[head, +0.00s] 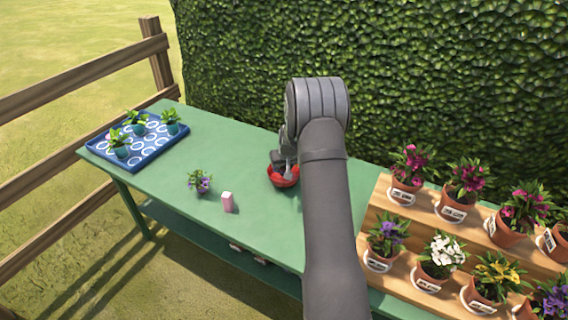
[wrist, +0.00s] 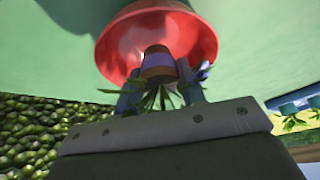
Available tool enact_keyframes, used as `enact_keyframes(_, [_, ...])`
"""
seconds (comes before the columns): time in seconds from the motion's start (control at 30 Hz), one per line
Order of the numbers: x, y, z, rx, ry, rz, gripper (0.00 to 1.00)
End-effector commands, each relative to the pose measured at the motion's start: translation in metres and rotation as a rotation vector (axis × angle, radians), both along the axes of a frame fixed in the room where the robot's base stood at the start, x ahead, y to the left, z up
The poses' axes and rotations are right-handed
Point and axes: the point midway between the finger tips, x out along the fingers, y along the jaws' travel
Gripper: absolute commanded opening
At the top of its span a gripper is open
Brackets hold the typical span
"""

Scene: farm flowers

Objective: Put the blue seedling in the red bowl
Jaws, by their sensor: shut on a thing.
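The red bowl (head: 284,181) stands on the green table, partly hidden by my gripper. In the wrist view the bowl (wrist: 118,40) opens toward me. My gripper (head: 284,160) is over the bowl. In the wrist view my gripper (wrist: 161,88) is shut on a small seedling (wrist: 158,66) with an orange pot, a purple-blue band, green leaves and a bluish flower at its side. The pot overlaps the bowl's inside; I cannot tell whether it touches the bowl. The held seedling is hidden in the head view.
A blue tray (head: 152,150) with 3 green seedlings is at the far left. A wooden stepped stand (head: 382,206) with several potted flowers is at right. A hedge rises behind.

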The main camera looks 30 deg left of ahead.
Motion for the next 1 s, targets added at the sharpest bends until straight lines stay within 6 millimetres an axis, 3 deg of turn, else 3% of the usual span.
enact_keyframes(0.27, [0.0000,0.0000,-0.0011,0.000,0.000,0.000,0.15])
enact_keyframes(0.3, [-0.0001,-0.0001,-0.0011,0.000,0.000,0.000,0.41])
enact_keyframes(0.4, [-0.0001,-0.0001,-0.0011,0.000,0.000,0.000,0.60])
enact_keyframes(0.43, [-0.0001,-0.0001,-0.0011,0.000,0.000,0.000,0.62])
enact_keyframes(1.0, [0.0000,0.0000,-0.0009,0.000,0.000,0.000,0.62])
